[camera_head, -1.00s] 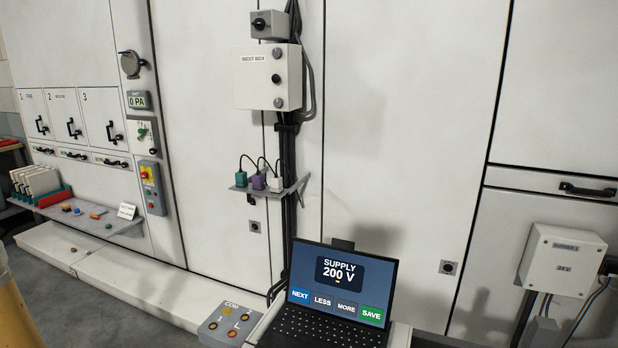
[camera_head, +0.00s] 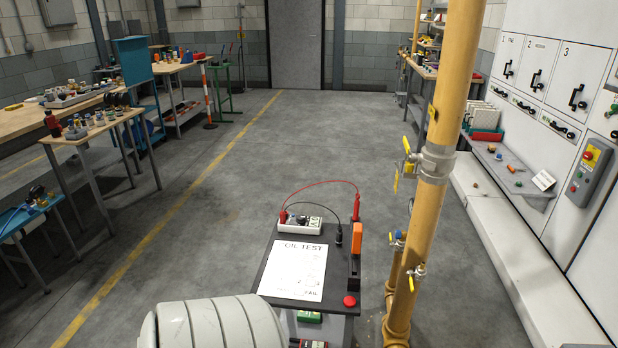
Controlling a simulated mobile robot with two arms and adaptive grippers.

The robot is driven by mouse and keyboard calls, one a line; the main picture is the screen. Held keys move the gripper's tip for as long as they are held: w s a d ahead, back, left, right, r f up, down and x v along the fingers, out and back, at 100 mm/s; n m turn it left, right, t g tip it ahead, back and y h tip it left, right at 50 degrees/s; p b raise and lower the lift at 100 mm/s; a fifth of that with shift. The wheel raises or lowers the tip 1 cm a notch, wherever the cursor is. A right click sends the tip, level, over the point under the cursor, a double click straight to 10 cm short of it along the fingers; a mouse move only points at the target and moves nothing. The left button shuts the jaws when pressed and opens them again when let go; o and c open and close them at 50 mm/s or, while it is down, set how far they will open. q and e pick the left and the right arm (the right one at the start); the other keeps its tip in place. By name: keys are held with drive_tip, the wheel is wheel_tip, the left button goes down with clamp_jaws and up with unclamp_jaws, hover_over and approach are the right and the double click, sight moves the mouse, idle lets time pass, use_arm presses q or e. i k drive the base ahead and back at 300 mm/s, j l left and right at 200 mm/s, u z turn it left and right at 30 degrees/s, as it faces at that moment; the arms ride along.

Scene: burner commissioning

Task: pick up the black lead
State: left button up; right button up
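The black lead (camera_head: 338,236) is on a small dark cart (camera_head: 262,268). Its thin cable arcs from a white meter (camera_head: 299,224) over to a black probe end near the cart's right edge. The probe end looks upright; what holds it is too small to tell. A red lead (camera_head: 357,208) arcs higher from the same meter to a red probe farther back on the right. An orange block (camera_head: 356,238) stands close to the right of the black probe. Neither of my grippers is in view.
A yellow pipe (camera_head: 440,110) with valves rises just right of the cart. A grey ribbed body (camera_head: 213,326) stands at the front left. A white sheet (camera_head: 296,270) and a red button (camera_head: 349,300) are on the cart. The floor behind is clear; benches stand left.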

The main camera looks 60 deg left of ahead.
sight(339, 241)
drive_tip(key=u, duration=1.9)
drive_tip(key=z, duration=1.7)
drive_tip(key=u, duration=1.6)
drive_tip(key=i+j+z, duration=0.45)
drive_tip(key=j, duration=0.2)
drive_tip(key=i+j+z, duration=0.1)
drive_tip(key=j+z, duration=0.35)
drive_tip(key=j, duration=0.2)
drive_tip(key=i+j+z, duration=0.1)
drive_tip(key=j+z, duration=0.35)
drive_tip(key=j, duration=0.35)
drive_tip(key=j+z, duration=0.45)
drive_tip(key=j, duration=0.35)
